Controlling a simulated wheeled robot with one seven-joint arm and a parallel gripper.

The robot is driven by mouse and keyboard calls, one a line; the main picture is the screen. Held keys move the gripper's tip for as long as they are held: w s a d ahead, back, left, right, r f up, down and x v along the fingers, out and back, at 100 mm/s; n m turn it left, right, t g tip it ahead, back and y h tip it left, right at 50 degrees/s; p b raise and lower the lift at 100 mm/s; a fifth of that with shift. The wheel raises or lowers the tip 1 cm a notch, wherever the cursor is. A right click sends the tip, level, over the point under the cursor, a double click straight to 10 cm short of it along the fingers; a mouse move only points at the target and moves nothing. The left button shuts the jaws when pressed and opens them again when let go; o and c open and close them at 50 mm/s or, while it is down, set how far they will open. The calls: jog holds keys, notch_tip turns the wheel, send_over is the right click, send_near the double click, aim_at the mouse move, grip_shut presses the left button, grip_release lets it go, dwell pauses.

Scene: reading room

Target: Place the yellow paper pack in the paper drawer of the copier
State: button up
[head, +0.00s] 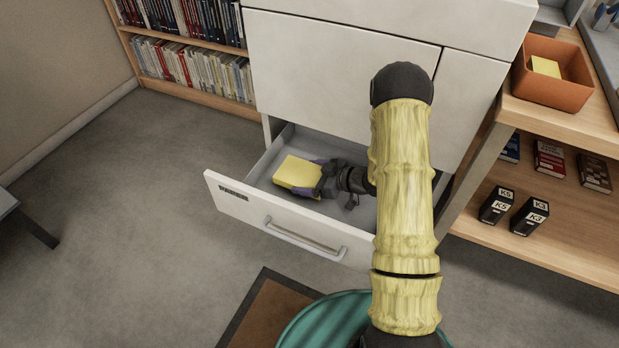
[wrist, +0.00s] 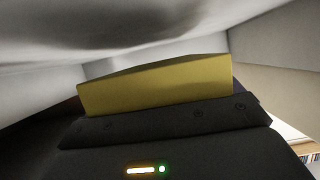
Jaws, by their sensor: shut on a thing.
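The yellow paper pack (head: 297,172) is inside the open paper drawer (head: 280,230), near the drawer's left part. My gripper (head: 318,178) is shut on the right end of the pack. In the wrist view the yellow pack (wrist: 160,88) sticks out beyond the dark gripper body, with pale walls around it. The drawer is pulled out from the bottom of the white copier (head: 340,85). Whether the pack touches the drawer floor I cannot tell. My arm hides the drawer's right end.
A bookshelf (head: 190,55) stands behind at the left. At the right is a wooden shelf unit (head: 560,225) with an orange bin (head: 552,75) holding a yellow thing, and dark boxes (head: 528,215) below. The grey floor (head: 120,200) at the left is mostly clear.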

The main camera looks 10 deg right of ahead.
jog(key=shift+f, duration=0.6)
jog(key=o, duration=0.9)
jog(key=shift+s+f, duration=0.1)
jog(key=shift+s, duration=0.05)
jog(key=shift+a, duration=0.1)
jog(key=shift+r, duration=0.4)
jog(key=p+v, duration=0.1)
jog(key=v, duration=0.2)
jog(key=p+v, duration=0.2)
jog(key=v, duration=0.1)
jog(key=shift+d+r, duration=0.3)
jog(key=shift+r, duration=0.15)
jog(key=shift+s+d, duration=0.3)
jog(key=shift+d, duration=0.05)
jog(key=shift+r, duration=0.1)
